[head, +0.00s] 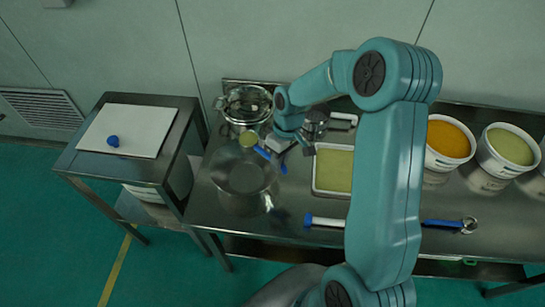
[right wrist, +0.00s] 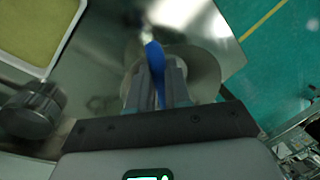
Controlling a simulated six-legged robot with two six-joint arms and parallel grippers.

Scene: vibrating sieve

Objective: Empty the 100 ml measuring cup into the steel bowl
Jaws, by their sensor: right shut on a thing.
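The steel bowl (head: 240,181) stands on the steel table at left centre in the head view. The measuring cup (head: 248,138) shows yellow-green at its mouth and is above the bowl's far rim. How full it is and how far it tilts I cannot tell. My right gripper (head: 278,150) is shut on the cup's blue handle, to the right of the cup. In the right wrist view, the blue handle (right wrist: 155,68) stands between the fingers of my right gripper (right wrist: 158,85), and the bowl (right wrist: 203,68) shows behind them. My left gripper is not in view.
A steel sieve (head: 247,103) stands behind the bowl. A white tray (head: 333,194) of yellow-green powder is to the right. Buckets of orange (head: 447,160) and yellow-green (head: 505,165) powder stand farther right. Blue-handled tools (head: 325,220) lie along the front edge. A side table (head: 85,172) is left.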

